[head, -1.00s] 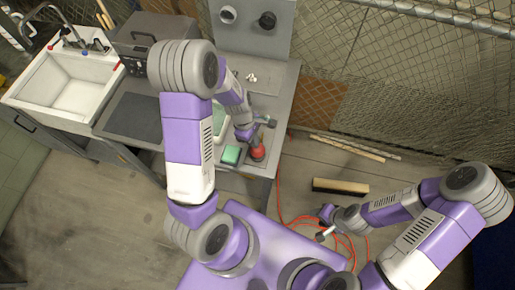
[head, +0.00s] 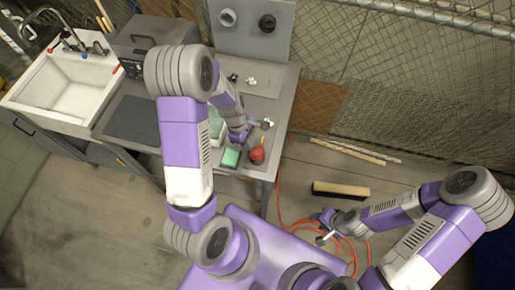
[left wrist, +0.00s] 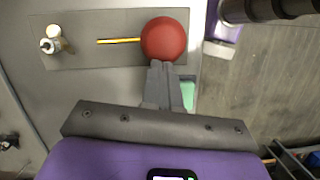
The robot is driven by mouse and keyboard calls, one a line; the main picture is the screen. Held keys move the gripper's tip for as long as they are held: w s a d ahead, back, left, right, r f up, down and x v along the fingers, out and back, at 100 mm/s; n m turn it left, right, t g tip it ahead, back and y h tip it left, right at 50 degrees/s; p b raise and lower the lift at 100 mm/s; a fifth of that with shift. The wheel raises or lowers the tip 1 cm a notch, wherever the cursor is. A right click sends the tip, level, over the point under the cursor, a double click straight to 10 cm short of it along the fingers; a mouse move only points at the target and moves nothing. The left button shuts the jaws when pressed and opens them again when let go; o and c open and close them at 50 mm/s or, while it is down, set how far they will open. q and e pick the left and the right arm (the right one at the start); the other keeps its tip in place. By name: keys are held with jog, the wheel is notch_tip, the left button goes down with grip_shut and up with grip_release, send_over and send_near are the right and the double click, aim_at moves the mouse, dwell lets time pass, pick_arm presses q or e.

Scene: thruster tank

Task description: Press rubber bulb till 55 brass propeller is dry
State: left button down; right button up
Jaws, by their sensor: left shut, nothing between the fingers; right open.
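The round red rubber bulb (head: 257,154) sits near the front right corner of the grey bench. In the left wrist view the bulb (left wrist: 164,36) looks full and round, with a thin yellow tube (left wrist: 118,41) pointing from it towards the brass propeller (left wrist: 54,40), which stands on a grey plate. My left gripper (head: 248,138) is shut and empty. In the left wrist view its fingertips (left wrist: 157,66) overlap the bulb's lower edge; I cannot tell whether they touch. My right gripper (head: 325,232) is open and empty, low beside the bench. Whether the propeller is wet cannot be seen.
A green block (head: 231,157) lies left of the bulb on the bench. A white sink (head: 65,84) and a dark grey box (head: 150,42) stand to the left. A brush (head: 341,189) and orange cable (head: 285,215) lie on the floor to the right.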

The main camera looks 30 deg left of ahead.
pick_arm(q)
jog(key=shift+a+r, duration=0.15)
jog(key=shift+a, duration=0.3)
jog(key=p+v, duration=0.1)
jog(key=v, duration=0.6)
jog(key=shift+r, duration=0.3)
dwell(0.4)
